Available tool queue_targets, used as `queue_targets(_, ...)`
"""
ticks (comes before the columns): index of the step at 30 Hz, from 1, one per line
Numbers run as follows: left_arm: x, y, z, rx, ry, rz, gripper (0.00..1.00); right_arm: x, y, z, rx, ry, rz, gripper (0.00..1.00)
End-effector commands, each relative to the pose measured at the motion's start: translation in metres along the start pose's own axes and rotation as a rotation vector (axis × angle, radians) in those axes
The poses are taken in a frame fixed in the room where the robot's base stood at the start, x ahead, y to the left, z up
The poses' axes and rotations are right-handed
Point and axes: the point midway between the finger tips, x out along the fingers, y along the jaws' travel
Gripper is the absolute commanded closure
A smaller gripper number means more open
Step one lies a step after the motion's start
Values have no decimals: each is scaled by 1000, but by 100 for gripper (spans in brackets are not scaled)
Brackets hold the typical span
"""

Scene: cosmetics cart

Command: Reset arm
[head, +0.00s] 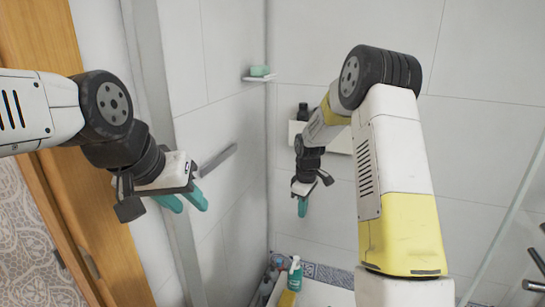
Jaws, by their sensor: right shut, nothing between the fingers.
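My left gripper (184,203) hangs at the left in the head view. Its two teal fingers are apart with nothing between them. My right arm reaches away toward the back wall, and my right gripper (302,207) points down in front of that wall. Its teal fingers are together and hold nothing. Both grippers are in free air, apart from the bottles low in the corner.
A teal bottle (295,273) and a yellow item (287,299) stand low in the corner. Green soap (260,71) sits on a corner shelf (258,80). A dark bottle (302,112) is on a wall shelf behind my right arm. A wooden frame (110,215) is left.

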Motion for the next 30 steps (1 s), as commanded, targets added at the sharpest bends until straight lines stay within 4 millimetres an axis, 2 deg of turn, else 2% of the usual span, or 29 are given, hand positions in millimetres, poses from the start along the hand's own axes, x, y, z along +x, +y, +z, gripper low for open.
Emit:
queue_targets(1, 0, 0, 0, 0, 0, 0, 64, -32, -4, 5, 47, 24, 22, 100)
queue_targets(6, 0, 0, 0, 0, 0, 0, 64, -111, -30, 26, 212, 92, 63, 100)
queue_targets(12, 0, 0, 0, 0, 0, 0, 64, -186, -73, 57, 402, 183, 98, 100)
queue_targets(15, 0, 0, 0, 0, 0, 0, 64, -215, -99, 75, 495, 232, 109, 100)
queue_targets(18, 0, 0, 0, 0, 0, 0, 64, -239, -126, 93, 586, 285, 117, 100)
queue_targets(22, 0, 0, 0, 0, 0, 0, 64, -261, -164, 116, 701, 356, 120, 100)
queue_targets(27, 0, 0, 0, 0, 0, 0, 64, -275, -208, 143, 835, 442, 111, 100)
queue_targets(30, 0, 0, 0, 0, 0, 0, 64, -276, -227, 153, 892, 479, 103, 100)
